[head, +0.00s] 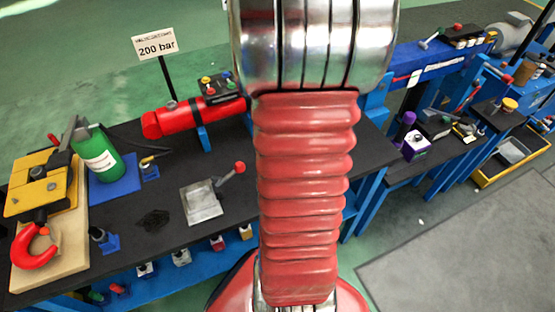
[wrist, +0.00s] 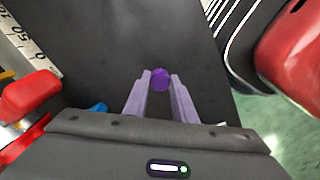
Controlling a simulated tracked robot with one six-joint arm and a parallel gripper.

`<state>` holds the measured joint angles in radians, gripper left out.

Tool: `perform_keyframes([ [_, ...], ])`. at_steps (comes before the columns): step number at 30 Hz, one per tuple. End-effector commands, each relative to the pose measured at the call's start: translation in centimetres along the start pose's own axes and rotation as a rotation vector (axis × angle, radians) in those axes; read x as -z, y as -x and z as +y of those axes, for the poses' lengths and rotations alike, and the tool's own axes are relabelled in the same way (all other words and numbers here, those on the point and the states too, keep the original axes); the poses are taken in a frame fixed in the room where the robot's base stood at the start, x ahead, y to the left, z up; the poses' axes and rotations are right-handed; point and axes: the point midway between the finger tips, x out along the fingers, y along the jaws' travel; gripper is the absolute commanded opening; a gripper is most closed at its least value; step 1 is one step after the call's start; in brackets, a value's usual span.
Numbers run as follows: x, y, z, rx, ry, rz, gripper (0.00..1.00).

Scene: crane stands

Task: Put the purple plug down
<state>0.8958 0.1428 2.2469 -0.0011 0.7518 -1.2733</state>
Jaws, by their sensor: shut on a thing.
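In the wrist view my gripper (wrist: 161,76) has two pale purple fingers shut on the purple plug (wrist: 160,81). The plug shows as a small rounded purple end between the fingertips, over a dark flat surface. Its lower part and its height above that surface cannot be made out. In the head view my own arm fills the middle, and the gripper and the held plug do not show.
The black bench top (head: 150,190) holds a grey plate with a red-knobbed lever (head: 203,200), a green bottle (head: 100,150) and a red cylinder (head: 190,118). A purple upright thing (head: 406,122) stands near a purple-and-white box (head: 415,146) on the right bench.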

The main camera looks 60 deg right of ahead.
Motion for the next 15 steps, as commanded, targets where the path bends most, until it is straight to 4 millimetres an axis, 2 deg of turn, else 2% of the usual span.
perform_keyframes([
  [10,0.0,-3.3,-0.1,0.003,0.001,-0.001,0.0],
  [15,0.1,-3.8,0.0,0.0,0.001,0.0,0.0],
])
